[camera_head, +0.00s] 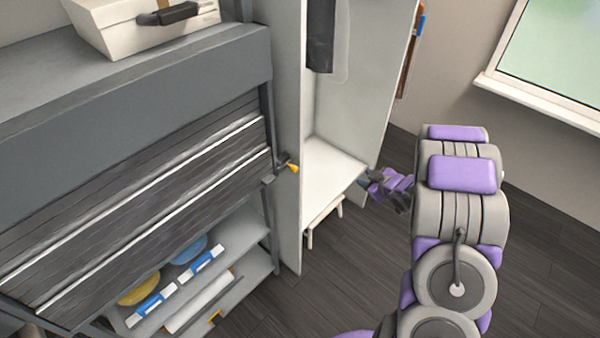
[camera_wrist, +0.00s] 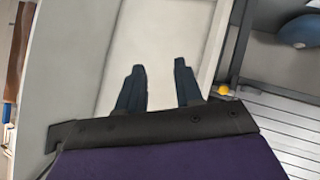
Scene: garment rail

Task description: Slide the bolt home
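The bolt (camera_head: 292,168) shows as a small yellow-orange knob on a metal piece at the right edge of the grey shuttered unit. In the wrist view the yellow knob (camera_wrist: 223,88) sits right of the fingers, apart from them. My gripper (camera_head: 364,181) is right of the bolt, in front of the open white cabinet. In the wrist view my gripper's two dark fingers (camera_wrist: 159,68) are spread with nothing between them. The bolt's rod and its socket are too small to make out.
The grey shutter (camera_head: 130,210) has shelves below with blue and yellow round items. A white case (camera_head: 145,25) lies on top. The white cabinet (camera_head: 335,170) holds a dark hanging garment (camera_head: 320,35). A window (camera_head: 555,50) is at right; dark floor is open below.

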